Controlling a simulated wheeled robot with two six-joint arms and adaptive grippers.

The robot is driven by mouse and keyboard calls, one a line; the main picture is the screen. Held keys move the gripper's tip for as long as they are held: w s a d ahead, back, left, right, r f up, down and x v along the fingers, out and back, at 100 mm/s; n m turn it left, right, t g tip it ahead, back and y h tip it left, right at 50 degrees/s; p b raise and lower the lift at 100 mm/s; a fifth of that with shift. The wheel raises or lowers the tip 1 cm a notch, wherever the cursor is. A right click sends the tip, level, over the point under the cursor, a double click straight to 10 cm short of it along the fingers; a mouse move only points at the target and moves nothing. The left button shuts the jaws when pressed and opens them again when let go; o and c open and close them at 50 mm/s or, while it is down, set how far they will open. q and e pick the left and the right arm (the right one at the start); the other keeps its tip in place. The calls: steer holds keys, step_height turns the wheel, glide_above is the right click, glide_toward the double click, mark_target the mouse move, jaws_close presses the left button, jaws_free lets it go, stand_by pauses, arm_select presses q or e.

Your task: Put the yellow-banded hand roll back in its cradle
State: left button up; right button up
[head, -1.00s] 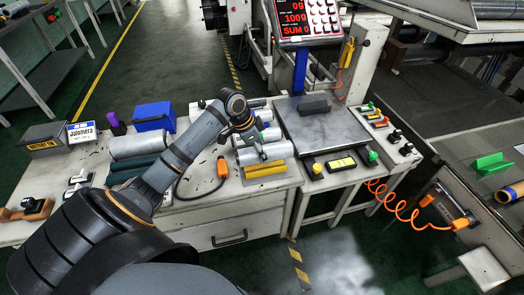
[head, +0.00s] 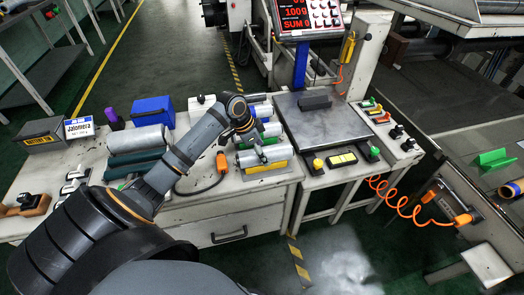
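A pale grey roll (head: 274,153) lies at the front of the row of rolls on the left table, just behind a yellow strip (head: 265,169) on the rack. A yellow band on this roll cannot be made out. My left gripper (head: 258,150) is over this front roll, pointing down, with small green parts showing at its tips. Its fingers are small and partly hidden by the wrist, so its grip on the roll is unclear. I cannot tell whether the roll is seated or held just above the rack. My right gripper is not in view.
More rolls (head: 271,130) lie behind the front one. A scale plate (head: 325,128) with a dark block (head: 314,102) stands to the right. An orange-ended cable (head: 221,164) and large grey rolls (head: 138,139) lie to the left. A dark roll with coloured bands (head: 511,191) is at far right.

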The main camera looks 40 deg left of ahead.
arm_select(q)
steer(key=v, duration=1.2)
steer(key=shift+f, duration=0.1)
stand_by(0.6)
